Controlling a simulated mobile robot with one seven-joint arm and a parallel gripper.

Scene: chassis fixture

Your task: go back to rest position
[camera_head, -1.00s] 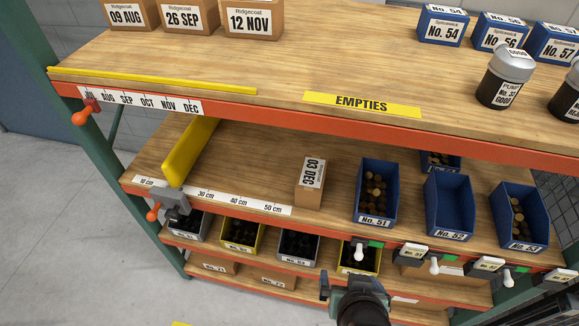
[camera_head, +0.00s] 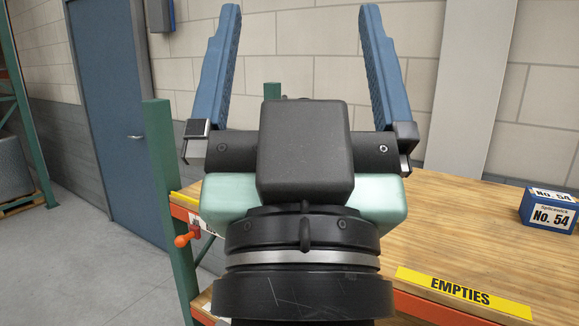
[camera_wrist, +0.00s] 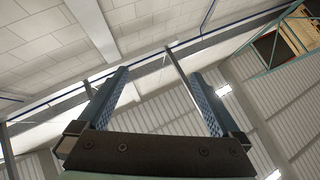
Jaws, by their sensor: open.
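My gripper (camera_head: 299,65) is raised large in the middle of the head view. The gripper and wrist hide much of the shelf's left part. Nothing is held.
A green post (camera_head: 168,205) with an orange-handled clamp (camera_head: 187,237) stands left. A blue door (camera_head: 113,100) and open floor (camera_head: 80,270) lie further left.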

